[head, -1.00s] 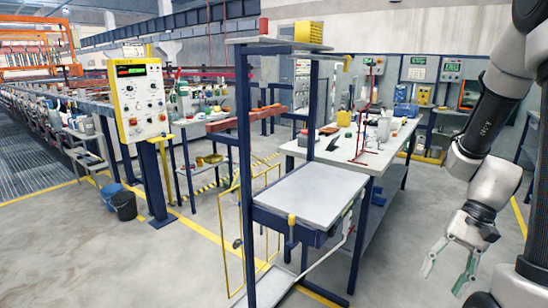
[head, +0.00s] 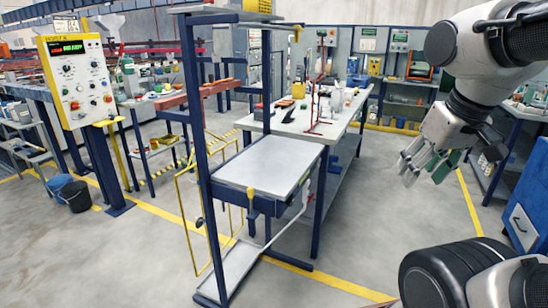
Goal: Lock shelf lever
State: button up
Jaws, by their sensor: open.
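The rack with a grey shelf (head: 268,163) stands in the middle of the head view, on dark blue posts. A small yellow lever (head: 250,198) hangs upright at the shelf's near edge. A small red piece (head: 308,168) shows at the shelf's right side; I cannot tell whether it is a lever. Another yellow piece (head: 297,32) is at the top right of the rack. My gripper (head: 423,174) is open and empty, right of the rack and well apart from every lever. Its green-padded fingers point down and to the left.
A white workbench (head: 335,118) with tools stands behind the rack. A yellow frame (head: 190,220) is at the rack's left. A control panel (head: 76,80) and buckets (head: 75,195) stand farther left. A blue cabinet (head: 532,215) is at the right edge.

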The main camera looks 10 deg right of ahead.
aim_at(251, 194)
jog(key=i+j, duration=0.35)
jog(key=j, duration=0.15)
jog(key=i+j, duration=0.35)
jog(key=j, duration=0.15)
